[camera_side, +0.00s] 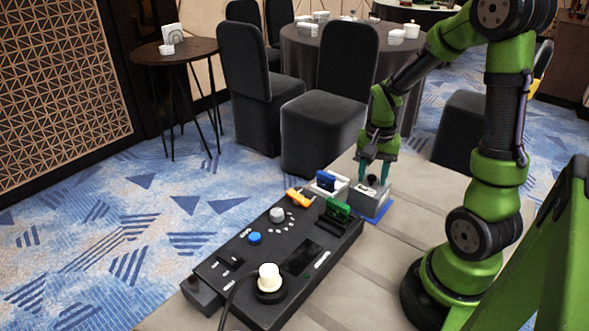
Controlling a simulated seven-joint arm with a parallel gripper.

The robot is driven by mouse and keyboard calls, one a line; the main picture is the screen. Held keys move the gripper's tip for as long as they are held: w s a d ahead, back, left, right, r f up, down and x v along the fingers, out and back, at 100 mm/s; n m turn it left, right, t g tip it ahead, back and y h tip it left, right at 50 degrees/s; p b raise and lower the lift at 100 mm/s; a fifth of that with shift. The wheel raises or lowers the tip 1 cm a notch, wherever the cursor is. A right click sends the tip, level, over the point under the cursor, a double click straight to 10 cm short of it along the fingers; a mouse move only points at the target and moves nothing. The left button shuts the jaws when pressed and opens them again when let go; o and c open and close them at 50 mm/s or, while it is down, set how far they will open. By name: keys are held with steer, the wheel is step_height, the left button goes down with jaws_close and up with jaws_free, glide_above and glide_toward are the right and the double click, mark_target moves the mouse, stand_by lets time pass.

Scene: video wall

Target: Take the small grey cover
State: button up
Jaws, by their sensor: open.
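My gripper (376,178) points down with its teal fingers open. It is over a small grey block (369,203) that stands on a blue pad (382,214) at the far end of the table. The fingers are on either side of a small dark and light piece (372,180) on top of this block; I cannot tell if they touch it. I cannot tell for sure which piece is the small grey cover. A small round grey piece (277,214) also sits on the black panel (230,291).
The black panel carries a blue button (254,238), a white knob (269,277), an orange piece (299,197) and a green connector (337,210). A blue and white piece (326,182) stands left of the grey block. The table (400,250) is bare to the right.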

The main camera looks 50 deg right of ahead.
steer(key=c, duration=0.7)
steer(key=shift+r, duration=2.8)
steer(key=shift+r, duration=0.1)
